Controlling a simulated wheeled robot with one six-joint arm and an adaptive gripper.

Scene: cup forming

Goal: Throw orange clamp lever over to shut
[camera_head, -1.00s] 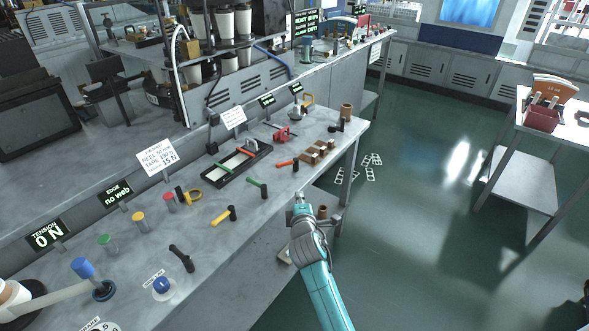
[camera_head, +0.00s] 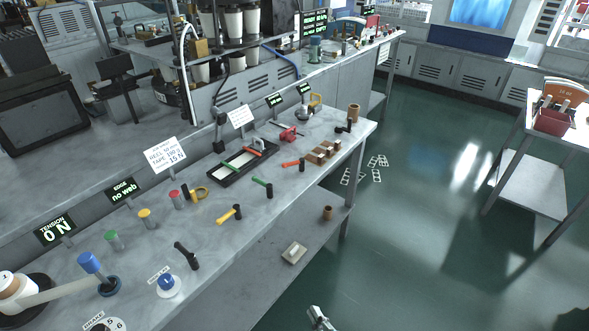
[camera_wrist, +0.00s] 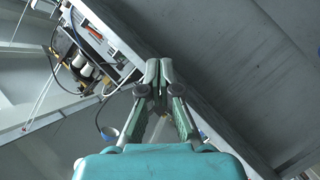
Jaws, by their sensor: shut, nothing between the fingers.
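An orange lever (camera_head: 291,163) with a dark upright post at its right end stands on the grey bench in the head view. A green lever (camera_head: 260,182) with a similar post is nearer, to its left. A black tray frame (camera_head: 237,177) behind them has an orange-red bar (camera_head: 254,153) and a green bar (camera_head: 229,167) across it. I cannot tell which orange piece is the clamp lever. My gripper (camera_head: 318,314) is at the bottom edge of the head view, away from the levers. In the wrist view its fingers (camera_wrist: 158,68) are together and empty.
The bench also carries a yellow-handled lever (camera_head: 227,215), a black lever (camera_head: 187,257), brown blocks (camera_head: 323,152) and a red clamp-like tool (camera_head: 288,133). A lower shelf (camera_head: 250,262) holds a small pale tray (camera_head: 294,252).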

